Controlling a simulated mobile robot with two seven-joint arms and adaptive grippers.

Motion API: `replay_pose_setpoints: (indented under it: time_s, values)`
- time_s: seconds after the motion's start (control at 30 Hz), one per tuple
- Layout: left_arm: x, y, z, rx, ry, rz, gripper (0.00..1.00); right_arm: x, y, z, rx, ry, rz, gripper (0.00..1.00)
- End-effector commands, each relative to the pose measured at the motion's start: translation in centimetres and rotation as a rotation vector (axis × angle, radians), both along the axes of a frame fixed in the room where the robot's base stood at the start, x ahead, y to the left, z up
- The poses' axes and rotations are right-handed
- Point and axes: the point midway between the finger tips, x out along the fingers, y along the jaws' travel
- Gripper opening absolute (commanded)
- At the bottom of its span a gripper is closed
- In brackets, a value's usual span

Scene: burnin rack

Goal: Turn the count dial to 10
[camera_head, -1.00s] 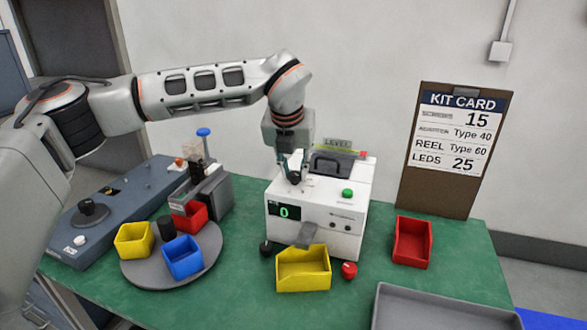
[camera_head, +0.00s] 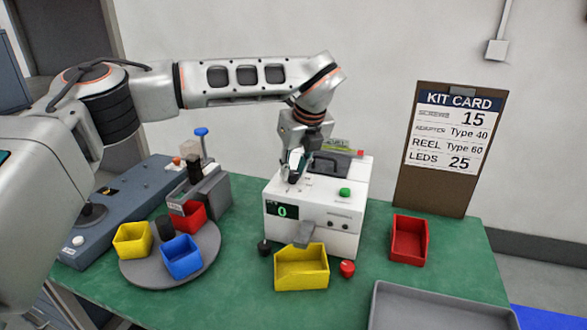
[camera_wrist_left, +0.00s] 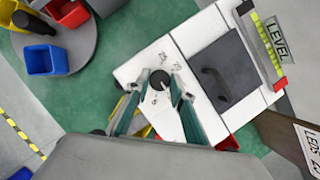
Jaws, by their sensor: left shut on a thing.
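The count dial is a small black knob on the top of the white counting machine (camera_head: 342,238); it shows in the left wrist view (camera_wrist_left: 159,79). My left gripper (camera_head: 294,179) comes down on it from above, and its teal fingers (camera_wrist_left: 158,92) are shut on the knob. In the head view the fingers largely hide the dial, and I cannot read its marks. The machine's front display (camera_head: 282,211) shows a green 0. My right gripper is not in view.
A green button (camera_head: 345,192) and a black-handled lid (camera_head: 328,164) are on the machine. A yellow bin (camera_head: 302,277) stands before it, a red bin (camera_head: 408,244) to the right. A round tray (camera_head: 142,274) holds bins at left. A kit card (camera_head: 455,130) stands behind.

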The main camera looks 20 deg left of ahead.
Motion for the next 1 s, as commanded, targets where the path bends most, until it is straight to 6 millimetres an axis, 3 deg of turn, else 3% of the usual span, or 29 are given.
replay_pose_setpoints:
  time_s: [0.47, 0.5, 0.53, 1.0]
  values:
    - [-0.09, -0.05, -0.13, -0.001, 0.004, 0.014, 0.01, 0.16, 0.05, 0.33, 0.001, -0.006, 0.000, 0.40]
    - [-0.09, -0.05, -0.13, -0.001, 0.004, 0.014, 0.30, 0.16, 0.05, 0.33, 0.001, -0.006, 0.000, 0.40]
    - [-0.08, -0.05, -0.14, -0.001, 0.004, 0.014, 0.38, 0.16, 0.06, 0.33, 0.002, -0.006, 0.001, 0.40]
    - [-0.25, -0.30, 0.85, -0.001, 0.000, 0.012, 0.39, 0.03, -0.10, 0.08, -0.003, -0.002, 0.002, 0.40]
